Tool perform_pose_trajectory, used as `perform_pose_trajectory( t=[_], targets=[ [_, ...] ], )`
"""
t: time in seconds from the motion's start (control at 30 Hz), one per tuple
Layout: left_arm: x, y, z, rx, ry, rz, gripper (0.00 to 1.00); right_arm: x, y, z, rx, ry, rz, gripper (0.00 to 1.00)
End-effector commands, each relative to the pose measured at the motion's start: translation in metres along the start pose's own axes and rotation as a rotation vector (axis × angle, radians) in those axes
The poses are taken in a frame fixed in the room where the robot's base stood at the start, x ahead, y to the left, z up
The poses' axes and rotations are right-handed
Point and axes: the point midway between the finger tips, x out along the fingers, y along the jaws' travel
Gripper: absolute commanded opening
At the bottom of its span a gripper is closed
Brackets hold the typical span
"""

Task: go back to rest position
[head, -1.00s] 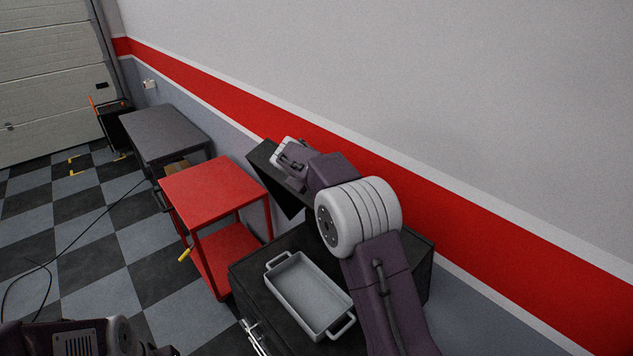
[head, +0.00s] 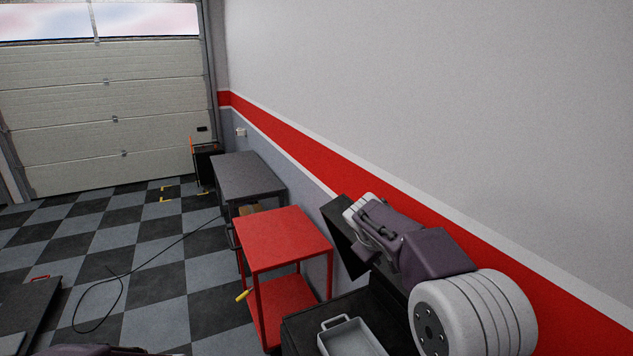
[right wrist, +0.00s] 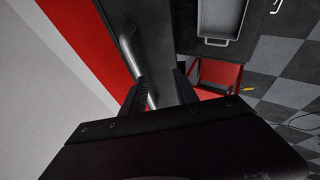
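My right arm comes in from the lower right of the head view, bent and raised beside the wall. The dark body of my right gripper (head: 345,237) is at its far end, above the black cabinet; its fingers are hard to make out there. In the right wrist view, the two dark fingers of the right gripper (right wrist: 160,88) stand apart. Nothing is seen held between them; a dark surface and a grey curved bar show behind. My left gripper is not in view; only a sliver of my left arm shows at the bottom left edge of the head view.
A grey tray (head: 352,342) lies on the black cabinet (head: 302,331) below my right arm. A red cart (head: 284,238) and a grey table (head: 248,176) stand beyond along the wall. A black cable (head: 150,262) lies on the checkered floor. A dark platform (head: 30,308) is at left.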

Motion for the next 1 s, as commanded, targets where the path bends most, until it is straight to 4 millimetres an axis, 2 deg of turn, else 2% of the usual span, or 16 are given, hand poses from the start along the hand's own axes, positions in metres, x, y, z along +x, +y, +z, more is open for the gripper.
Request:
perform_pose_trajectory(
  t=[0.1, 0.2, 0.4, 0.57, 0.6, 0.9, 1.0],
  targets=[
    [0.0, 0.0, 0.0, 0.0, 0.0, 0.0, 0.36, 0.01, -0.055, 0.054, 0.075, -0.042, -0.16, 0.36],
    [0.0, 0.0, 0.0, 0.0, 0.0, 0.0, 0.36, 0.011, -0.101, 0.101, 0.171, -0.082, -0.279, 0.36],
    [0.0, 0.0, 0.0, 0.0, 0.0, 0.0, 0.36, 0.0, -0.17, 0.184, 0.376, -0.171, -0.422, 0.36],
    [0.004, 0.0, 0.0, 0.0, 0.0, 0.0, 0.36, -0.011, -0.214, 0.245, 0.534, -0.248, -0.474, 0.36],
    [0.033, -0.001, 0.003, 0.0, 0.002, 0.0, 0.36, 0.012, -0.23, 0.25, 0.526, -0.251, -0.476, 0.36],
    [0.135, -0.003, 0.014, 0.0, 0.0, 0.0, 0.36, 0.084, -0.3, 0.292, 0.518, -0.326, -0.504, 0.36],
    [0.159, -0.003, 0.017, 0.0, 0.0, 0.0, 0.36, 0.1, -0.317, 0.302, 0.516, -0.346, -0.511, 0.36]
  ],
)
